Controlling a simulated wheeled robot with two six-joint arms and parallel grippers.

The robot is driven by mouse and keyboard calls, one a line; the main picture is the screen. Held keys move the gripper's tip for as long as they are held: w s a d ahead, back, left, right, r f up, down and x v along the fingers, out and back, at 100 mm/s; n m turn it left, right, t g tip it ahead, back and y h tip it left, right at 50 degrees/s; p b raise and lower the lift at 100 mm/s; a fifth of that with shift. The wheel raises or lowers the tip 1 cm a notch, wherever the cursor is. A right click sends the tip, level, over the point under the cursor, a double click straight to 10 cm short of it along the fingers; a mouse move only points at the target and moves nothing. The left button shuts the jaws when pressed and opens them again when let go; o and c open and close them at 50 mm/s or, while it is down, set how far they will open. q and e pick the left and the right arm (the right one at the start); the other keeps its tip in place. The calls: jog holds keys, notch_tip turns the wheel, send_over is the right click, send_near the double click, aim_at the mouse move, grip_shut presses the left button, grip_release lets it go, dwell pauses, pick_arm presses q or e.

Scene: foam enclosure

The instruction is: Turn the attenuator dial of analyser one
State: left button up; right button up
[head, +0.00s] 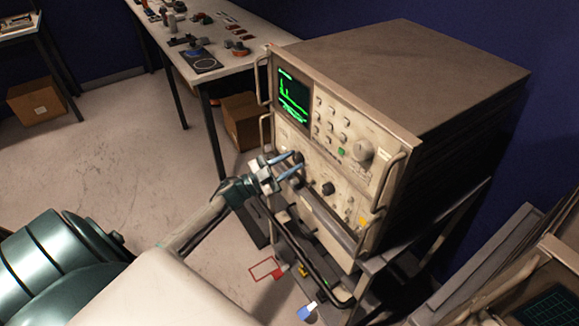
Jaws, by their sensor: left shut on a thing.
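Analyser one appears to be the beige rack instrument (330,149) with a lit green trace on its screen (293,97). My left gripper (294,162) is at the left of its lower front panel. Its blue-grey fingers are shut around a small dark dial (298,156), which is partly hidden by them. I take this as the attenuator dial, but the panel lettering is too small to read. Another dark knob (328,188) sits to the right on the lower panel, clear of the gripper. My right gripper is not in view.
The instrument stands on a dark-framed cart. A bench (215,55) with small parts and a cardboard box (240,120) stand behind. Another screen (550,308) shows lower right.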

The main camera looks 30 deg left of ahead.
pick_arm(q)
jog(key=shift+m, duration=0.4)
jog(key=o, duration=1)
jog(key=shift+c, duration=0.2)
jog(key=shift+s+a+f, duration=0.15)
jog(key=shift+s+f, duration=0.05)
jog(key=b+v, duration=0.3)
jog(key=v, duration=0.7)
jog(key=shift+a, duration=0.15)
jog(key=shift+s+r, duration=0.1)
